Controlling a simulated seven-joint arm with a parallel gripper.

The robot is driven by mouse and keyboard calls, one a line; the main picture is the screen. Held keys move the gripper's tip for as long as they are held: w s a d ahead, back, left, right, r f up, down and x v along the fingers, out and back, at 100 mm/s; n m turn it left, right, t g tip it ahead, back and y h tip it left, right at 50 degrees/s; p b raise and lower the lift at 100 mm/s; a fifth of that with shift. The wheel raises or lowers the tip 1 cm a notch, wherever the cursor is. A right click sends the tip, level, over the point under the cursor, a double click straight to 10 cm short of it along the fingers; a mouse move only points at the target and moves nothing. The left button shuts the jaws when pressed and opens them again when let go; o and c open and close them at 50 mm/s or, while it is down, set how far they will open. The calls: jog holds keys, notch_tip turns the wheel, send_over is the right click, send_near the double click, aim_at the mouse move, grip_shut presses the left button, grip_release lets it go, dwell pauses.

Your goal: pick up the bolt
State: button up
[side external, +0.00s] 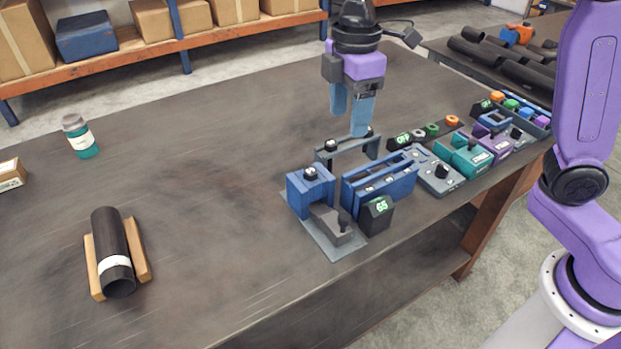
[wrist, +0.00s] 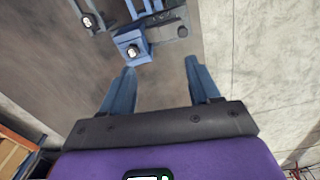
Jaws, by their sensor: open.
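No piece is marked plainly as the bolt, and I cannot tell for certain which it is. A small dark piece with a pale top (side external: 311,173) sits on a blue block (side external: 298,197). A similar small piece (side external: 331,145) sits on a grey bridge-shaped bracket (side external: 350,147) behind it. In the wrist view a pale-topped dark piece (wrist: 133,51) sits on a blue block (wrist: 124,38), ahead of the fingers and left of centre. My gripper (side external: 350,118) is open and empty, its blue fingers pointing down above the bracket. Its fingers also show in the wrist view (wrist: 160,72).
A blue slotted rack (side external: 380,183) and a dark block marked 65 (side external: 376,215) stand beside the blue block. Several fixtures line the table's right edge. A dark pipe (side external: 111,245) lies in a wooden cradle at left. The table's middle is clear.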

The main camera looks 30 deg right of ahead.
jog(key=r+n, duration=0.1)
send_over(312, 170)
jog(key=f, duration=1.1)
jog(key=shift+w+d+f, duration=0.15)
jog(key=shift+w+f, duration=0.25)
jog(key=shift+s+f, duration=0.2)
jog(key=shift+f, duration=1.2)
jog(key=shift+s+f, duration=0.2)
jog(key=shift+f, duration=1.2)
grip_shut()
